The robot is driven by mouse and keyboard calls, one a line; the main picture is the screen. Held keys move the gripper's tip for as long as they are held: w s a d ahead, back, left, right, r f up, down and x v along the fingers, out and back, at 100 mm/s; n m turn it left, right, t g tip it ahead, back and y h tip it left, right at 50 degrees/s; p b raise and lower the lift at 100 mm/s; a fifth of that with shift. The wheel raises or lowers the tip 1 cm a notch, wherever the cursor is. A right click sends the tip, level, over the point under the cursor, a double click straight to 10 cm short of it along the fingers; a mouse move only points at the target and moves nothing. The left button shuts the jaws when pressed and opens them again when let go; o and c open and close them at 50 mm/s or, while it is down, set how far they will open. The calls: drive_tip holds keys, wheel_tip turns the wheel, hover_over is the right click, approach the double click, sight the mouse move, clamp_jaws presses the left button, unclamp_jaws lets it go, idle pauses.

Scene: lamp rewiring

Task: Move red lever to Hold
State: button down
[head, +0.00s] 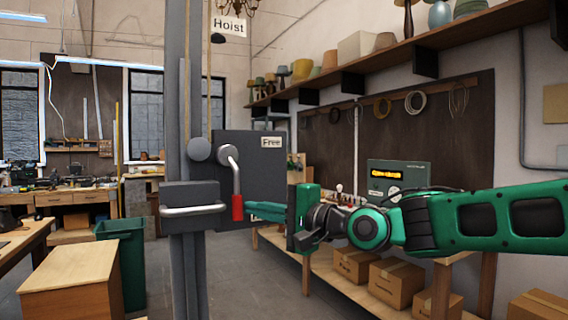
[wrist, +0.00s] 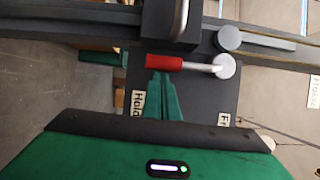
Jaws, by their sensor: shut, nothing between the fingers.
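The lever has a red grip (head: 238,207) on a silver arm, which hangs down from a round pivot (head: 228,152) on a dark panel. In the wrist view the red grip (wrist: 163,61) points left from the pivot. A "Free" label (head: 271,142) is at the panel's upper right. The "Hold" label (wrist: 138,102) shows in the wrist view, on the same side as the grip's free end; it is hidden in the head view. My gripper (head: 250,209) is shut and empty, its green fingertips (wrist: 160,74) right beside the red grip. I cannot tell whether they touch it.
A grey post (head: 184,260) carries the panel and a block with a silver bar handle (head: 192,209) just left of the grip. A "Hoist" sign (head: 228,26) hangs above. A shelf with cardboard boxes (head: 398,283) stands behind my arm.

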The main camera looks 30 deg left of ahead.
drive_tip(key=w+d, duration=0.2)
drive_tip(key=d, duration=0.9)
drive_tip(key=w+d+f+t+h, duration=0.2)
drive_tip(key=w+d+f+h, duration=0.2)
drive_tip(key=d+f, duration=0.45)
drive_tip(key=w+d+f+t+h, duration=0.2)
drive_tip(key=w+d+f+h, duration=0.3)
drive_tip(key=d, duration=0.7)
drive_tip(key=s+d+f+h, duration=0.2)
drive_tip(key=d+f+h, duration=0.15)
drive_tip(key=d, duration=0.65)
drive_tip(key=s+d+f+h, duration=0.2)
drive_tip(key=d+f, duration=0.3)
drive_tip(key=d, duration=0.5)
drive_tip(key=s+d+f+m+g+h, duration=0.1)
drive_tip(key=s+d+f+g+h, duration=0.15)
drive_tip(key=s+d, duration=0.55)
drive_tip(key=s+d+f+m+g+h, duration=0.1)
drive_tip(key=s+d+f, duration=0.3)
drive_tip(key=d, duration=0.5)
drive_tip(key=s+d+f+m+g, duration=0.1)
drive_tip(key=s+d+g, duration=0.1)
drive_tip(key=s, duration=0.7)
drive_tip(key=s+d+f+m+g, duration=0.1)
drive_tip(key=s+d, duration=0.3)
drive_tip(key=s, duration=0.6)
drive_tip(key=shift+d+f+g, duration=0.4)
drive_tip(key=shift+f+g, duration=0.05)
